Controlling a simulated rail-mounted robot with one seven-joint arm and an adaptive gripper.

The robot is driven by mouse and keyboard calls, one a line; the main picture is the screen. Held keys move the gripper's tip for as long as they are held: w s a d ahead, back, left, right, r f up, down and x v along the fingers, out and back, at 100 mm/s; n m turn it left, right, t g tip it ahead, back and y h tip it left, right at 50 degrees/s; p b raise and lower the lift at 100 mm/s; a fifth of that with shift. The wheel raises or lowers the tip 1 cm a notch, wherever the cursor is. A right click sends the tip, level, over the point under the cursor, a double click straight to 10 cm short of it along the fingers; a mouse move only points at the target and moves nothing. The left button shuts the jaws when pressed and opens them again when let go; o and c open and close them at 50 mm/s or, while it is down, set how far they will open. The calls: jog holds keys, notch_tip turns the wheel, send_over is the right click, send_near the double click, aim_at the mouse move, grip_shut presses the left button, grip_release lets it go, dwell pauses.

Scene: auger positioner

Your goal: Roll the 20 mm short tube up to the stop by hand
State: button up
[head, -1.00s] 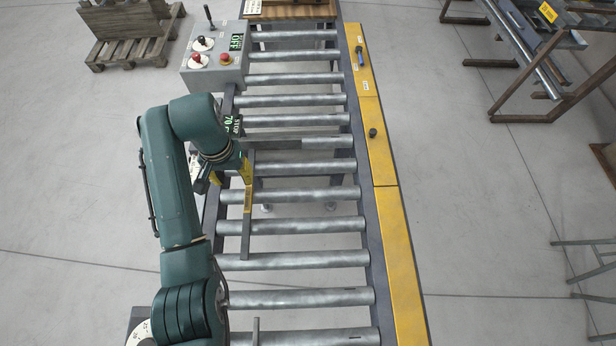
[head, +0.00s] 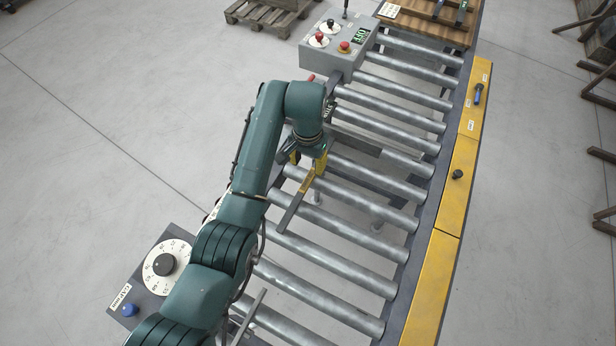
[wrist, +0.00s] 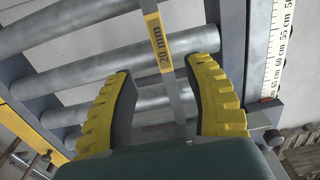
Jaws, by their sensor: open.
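The short tube (head: 291,208) is a thin grey bar with a yellow "20 mm" label. It lies lengthwise along the left side of the roller conveyor, across several rollers. In the wrist view, the tube (wrist: 178,85) runs between the two yellow fingers. My gripper (head: 305,168) is over the tube's far part, and its fingers stand apart on either side in the wrist view (wrist: 162,68), with visible gaps. The stop (head: 355,142) appears as a flat grey bar across the rollers just beyond my gripper. The tube's far end is hidden, so I cannot tell whether it touches the stop.
A control box (head: 335,45) with an OFF display stands at the conveyor's far left. A yellow rail (head: 450,200) with small knobs runs along the right side. A dial box (head: 160,265) stands near my arm. Rollers right of the tube are bare. A scale (wrist: 281,45) shows at right.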

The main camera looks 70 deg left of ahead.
aim_at(308, 180)
notch_tip(308, 180, down, 10)
jog(key=shift+r, duration=0.1)
jog(key=shift+c, duration=0.2)
grip_shut()
jog(key=shift+c, duration=0.6)
grip_release()
